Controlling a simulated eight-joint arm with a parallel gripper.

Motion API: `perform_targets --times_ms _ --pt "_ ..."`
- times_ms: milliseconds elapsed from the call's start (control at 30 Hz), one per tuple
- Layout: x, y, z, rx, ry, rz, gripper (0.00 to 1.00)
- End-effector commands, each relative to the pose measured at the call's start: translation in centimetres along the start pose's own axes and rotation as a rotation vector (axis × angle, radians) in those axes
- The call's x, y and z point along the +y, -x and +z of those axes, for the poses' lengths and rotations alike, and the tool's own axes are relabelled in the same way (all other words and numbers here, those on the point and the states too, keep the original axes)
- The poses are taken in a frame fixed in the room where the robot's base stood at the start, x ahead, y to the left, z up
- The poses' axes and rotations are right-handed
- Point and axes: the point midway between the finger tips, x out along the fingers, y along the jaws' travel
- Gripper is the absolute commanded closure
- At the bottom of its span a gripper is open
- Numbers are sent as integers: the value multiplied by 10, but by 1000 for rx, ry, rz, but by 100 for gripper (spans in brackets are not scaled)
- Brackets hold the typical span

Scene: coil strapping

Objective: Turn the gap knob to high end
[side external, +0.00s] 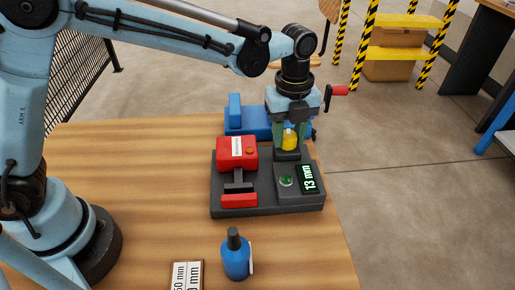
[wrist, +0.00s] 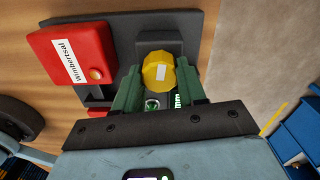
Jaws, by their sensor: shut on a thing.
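The yellow gap knob (side external: 290,139) stands on a dark block at the back right of the dark base plate (side external: 235,209). In the wrist view the knob (wrist: 158,72) has a pale rectangular mark on its top. My gripper (side external: 290,144) points down over it, with its green fingers on either side. In the wrist view the gripper (wrist: 158,84) is shut on the knob, and the fingers hide its sides. The display (side external: 309,178) in front of the knob reads 13 mm.
A red unit (side external: 238,152) and a green button (side external: 286,181) share the base plate. A blue device (side external: 248,122) stands behind. A blue bottle (side external: 236,256) and a millimetre label card (side external: 187,276) are at the table's front. The left tabletop (side external: 130,165) is clear.

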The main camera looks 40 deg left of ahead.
Motion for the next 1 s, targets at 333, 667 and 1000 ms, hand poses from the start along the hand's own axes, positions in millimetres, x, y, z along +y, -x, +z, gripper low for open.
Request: perform_targets --times_ms 333,667,1000 --pt "1 1 0 0 -251 2 90" --pt "1 1 0 0 -361 1 90" --pt "1 1 0 0 -378 1 90"
